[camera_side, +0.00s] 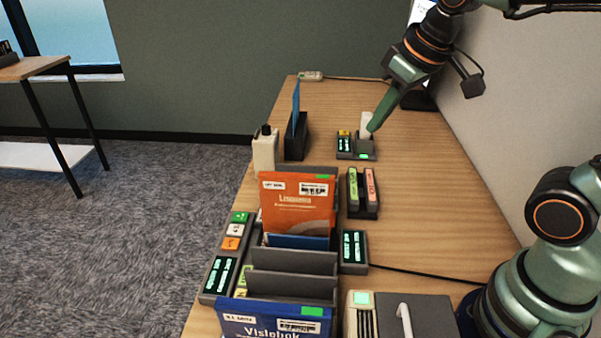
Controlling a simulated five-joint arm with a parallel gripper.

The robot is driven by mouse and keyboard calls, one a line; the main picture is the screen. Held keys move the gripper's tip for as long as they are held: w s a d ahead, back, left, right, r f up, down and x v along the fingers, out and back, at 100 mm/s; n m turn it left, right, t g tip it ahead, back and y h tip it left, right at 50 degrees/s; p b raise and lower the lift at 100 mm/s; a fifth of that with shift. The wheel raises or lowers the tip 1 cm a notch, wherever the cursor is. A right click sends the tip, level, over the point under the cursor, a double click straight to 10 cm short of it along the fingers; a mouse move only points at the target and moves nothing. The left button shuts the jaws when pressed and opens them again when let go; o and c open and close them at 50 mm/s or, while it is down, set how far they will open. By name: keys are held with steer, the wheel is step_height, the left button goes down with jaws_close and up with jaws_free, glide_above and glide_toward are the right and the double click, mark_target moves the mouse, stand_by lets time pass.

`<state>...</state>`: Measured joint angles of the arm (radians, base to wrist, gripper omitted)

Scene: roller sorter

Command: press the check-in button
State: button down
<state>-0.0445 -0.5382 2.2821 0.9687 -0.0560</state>
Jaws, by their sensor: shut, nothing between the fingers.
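My gripper (374,126) is shut and empty, its tips pointing down at the far part of the table. The tips are just above or at a small dark device (366,154) with a green-lit patch; I cannot tell whether they touch it. Beside it on the left is a small unit (344,146) with a yellow top and a lit display. A button panel (235,231) at the table's left edge carries green, white and orange buttons. The button labels are too small to read, so I cannot tell which is the check-in button.
An orange packet (297,206) and a blue packet (272,318) stand in a grey divided rack (292,262). A holder (362,192) with green and pink sticks stands right of it. A white bottle (265,151) and a dark stand (296,137) are at the left. The table's right side is mostly clear.

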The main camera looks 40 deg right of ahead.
steer(key=w+a+r+n+g, duration=0.1)
steer(key=w+a+r+n, duration=0.15)
steer(key=w, duration=0.45)
steer(key=n+g, duration=0.4)
steer(key=n, duration=0.1)
glide_above(241, 217)
step_height(241, 217, down, 12)
steer(key=shift+f, duration=0.25)
step_height(241, 217, down, 14)
